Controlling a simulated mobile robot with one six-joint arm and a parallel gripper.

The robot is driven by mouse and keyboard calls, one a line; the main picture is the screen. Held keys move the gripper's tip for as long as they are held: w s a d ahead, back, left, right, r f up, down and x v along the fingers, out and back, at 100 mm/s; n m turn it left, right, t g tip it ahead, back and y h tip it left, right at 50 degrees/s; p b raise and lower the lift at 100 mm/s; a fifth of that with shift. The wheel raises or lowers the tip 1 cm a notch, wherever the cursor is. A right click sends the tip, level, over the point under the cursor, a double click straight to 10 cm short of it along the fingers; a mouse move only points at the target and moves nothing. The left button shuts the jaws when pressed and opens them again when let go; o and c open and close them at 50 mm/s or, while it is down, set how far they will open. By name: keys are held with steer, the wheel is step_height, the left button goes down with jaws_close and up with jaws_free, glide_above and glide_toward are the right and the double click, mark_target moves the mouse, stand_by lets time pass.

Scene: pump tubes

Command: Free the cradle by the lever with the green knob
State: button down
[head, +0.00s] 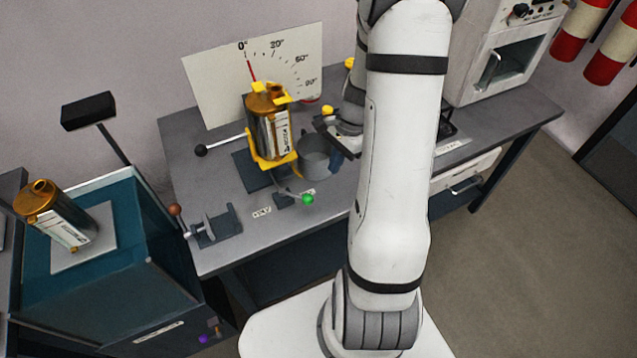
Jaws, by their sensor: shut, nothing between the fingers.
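The green knob (307,199) is at the end of a thin lever near the front of the workbench, below the yellow cradle (285,162). The cradle holds a copper-topped canister (266,130) that stands nearly upright, in front of a dial board (215,85) with a red needle near 0°. My gripper (338,146) is to the right of the cradle, above and to the right of the green knob and apart from it. It is shut and empty; my arm partly hides it.
A grey cup (314,155) stands between the cradle and my gripper. A black-knobbed rod (201,150) reaches out left of the cradle. A clamp with a brown knob (175,210) is at the bench's front left. A second canister (60,217) stands on the teal cabinet.

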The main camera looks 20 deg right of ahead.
mark_target(297, 196)
steer(key=x, duration=0.4)
steer(key=shift+s+a+f+p, duration=0.1)
steer(key=shift+s+a+f, duration=0.1)
steer(key=shift+a, duration=0.45)
steer(key=shift+s+a+f+p, duration=0.15)
steer(key=shift+a+f, duration=0.1)
steer(key=shift+a, duration=0.45)
steer(key=shift+s+a+f+p, duration=0.1)
steer(key=shift+a+f, duration=0.1)
steer(key=shift+a, duration=0.45)
steer(key=shift+s+d, duration=0.1)
steer(key=shift+s, duration=0.05)
